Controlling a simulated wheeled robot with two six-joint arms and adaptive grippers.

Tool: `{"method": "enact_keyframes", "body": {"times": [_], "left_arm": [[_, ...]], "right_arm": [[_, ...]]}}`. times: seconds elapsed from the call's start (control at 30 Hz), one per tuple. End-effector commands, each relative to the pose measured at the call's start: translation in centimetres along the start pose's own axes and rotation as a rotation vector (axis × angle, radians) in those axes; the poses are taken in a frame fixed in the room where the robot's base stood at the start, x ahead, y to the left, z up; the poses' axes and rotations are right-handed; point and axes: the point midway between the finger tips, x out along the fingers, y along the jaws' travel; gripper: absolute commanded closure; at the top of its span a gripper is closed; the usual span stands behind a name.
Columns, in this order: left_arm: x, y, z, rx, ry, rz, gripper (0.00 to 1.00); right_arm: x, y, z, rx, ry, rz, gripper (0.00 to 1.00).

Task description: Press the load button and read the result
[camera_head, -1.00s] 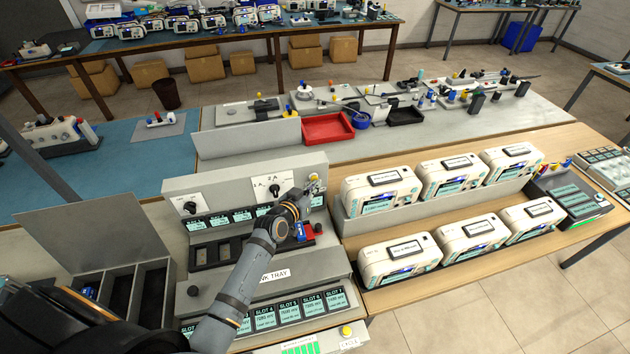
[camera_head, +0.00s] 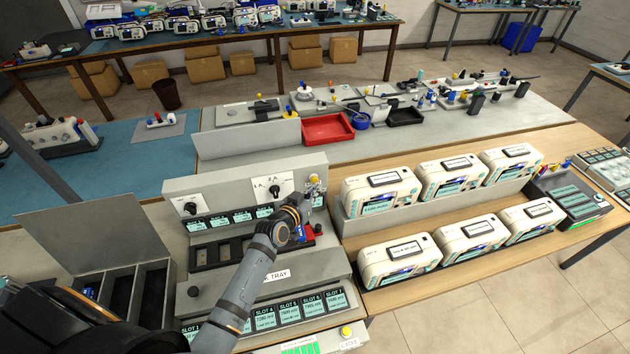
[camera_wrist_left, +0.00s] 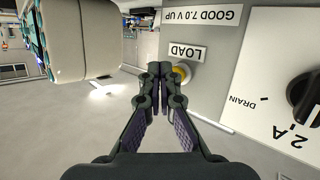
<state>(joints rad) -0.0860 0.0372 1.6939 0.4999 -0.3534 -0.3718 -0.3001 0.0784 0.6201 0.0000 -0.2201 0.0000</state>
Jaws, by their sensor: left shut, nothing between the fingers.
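The yellow load button (camera_head: 315,178) is on the grey upright panel of the test bench, at its right end. In the left wrist view the button (camera_wrist_left: 181,73) shows beside the LOAD label (camera_wrist_left: 187,52), partly behind my fingertips. My left gripper (camera_head: 308,195) is shut and empty, its tips close to the button; I cannot tell whether they touch it. The closed fingertips also show in the left wrist view (camera_wrist_left: 160,72). A small display (camera_head: 318,201) sits below the button, partly covered by the gripper and too small to read. My right gripper is not in view.
Slot screens (camera_head: 290,313) line the front. A red part (camera_head: 306,233) lies under my gripper. White monitors (camera_head: 380,190) stand close on the right.

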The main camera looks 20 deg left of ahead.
Motion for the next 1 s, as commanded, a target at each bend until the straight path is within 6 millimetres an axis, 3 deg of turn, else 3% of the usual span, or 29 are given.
{"method": "enact_keyframes", "body": {"times": [0.17, 0.6, 1.0], "left_arm": [[-0.3, 0.3, 0.2, -0.001, -0.002, 0.001, 1.00], [-3.4, 3.2, 1.4, -0.001, -0.001, 0.000, 1.00], [-3.5, 3.3, 1.4, 0.000, -0.001, 0.000, 1.00]], "right_arm": [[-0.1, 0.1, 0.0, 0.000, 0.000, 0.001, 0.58], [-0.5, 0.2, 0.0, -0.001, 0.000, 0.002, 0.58], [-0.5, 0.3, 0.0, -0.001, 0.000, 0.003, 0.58]]}}
